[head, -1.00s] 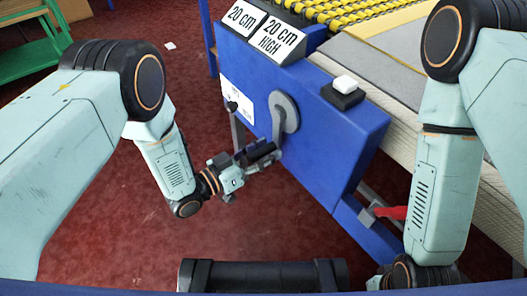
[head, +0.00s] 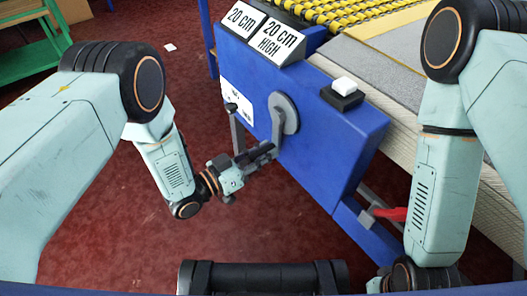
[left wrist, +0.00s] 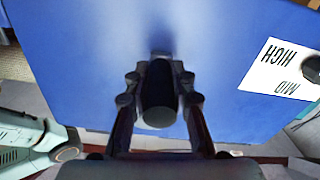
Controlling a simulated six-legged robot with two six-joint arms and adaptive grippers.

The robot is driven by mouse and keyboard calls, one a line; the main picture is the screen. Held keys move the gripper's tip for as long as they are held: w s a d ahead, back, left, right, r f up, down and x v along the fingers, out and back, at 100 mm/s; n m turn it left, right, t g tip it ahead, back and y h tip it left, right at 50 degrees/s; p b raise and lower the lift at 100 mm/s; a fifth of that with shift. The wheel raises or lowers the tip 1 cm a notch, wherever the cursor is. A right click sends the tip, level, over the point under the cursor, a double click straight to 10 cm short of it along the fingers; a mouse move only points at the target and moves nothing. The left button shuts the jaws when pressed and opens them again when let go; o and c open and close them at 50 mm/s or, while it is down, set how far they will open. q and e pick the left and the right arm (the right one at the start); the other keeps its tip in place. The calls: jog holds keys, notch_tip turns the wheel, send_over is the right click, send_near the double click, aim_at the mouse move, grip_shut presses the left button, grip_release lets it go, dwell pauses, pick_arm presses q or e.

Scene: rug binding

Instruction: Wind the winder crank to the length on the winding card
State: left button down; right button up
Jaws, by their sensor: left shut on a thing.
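The winder crank (head: 284,113) is a grey disc with an arm on the front of a blue cabinet (head: 330,150). Its arm points downward, with a dark handle at the lower end. My left gripper (head: 260,154) is shut on this handle. The left wrist view shows the dark round handle (left wrist: 158,95) between the two fingers. Two white cards on top of the cabinet read "20 cm" (head: 243,18) and "20 cm HIGH" (head: 279,38). My right arm comes down at the right; its gripper is out of view.
A black-knobbed lever (head: 232,106) sits left of the crank by a white label, which reads HIGH and MID in the left wrist view (left wrist: 277,70). A white button (head: 344,84) is on the cabinet top. A red handle (head: 391,214) is lower right.

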pick_arm(q)
jog(key=shift+w+a+r, duration=0.1)
jog(key=shift+w+a, duration=0.15)
jog(key=shift+w, duration=0.05)
jog(key=shift+w+a, duration=0.2)
jog(key=shift+w, duration=0.1)
jog(key=c, duration=1.1)
grip_release()
jog(key=shift+c, duration=0.2)
jog(key=shift+s+d, duration=0.1)
jog(key=shift+s, duration=0.1)
jog(key=v, duration=1.2)
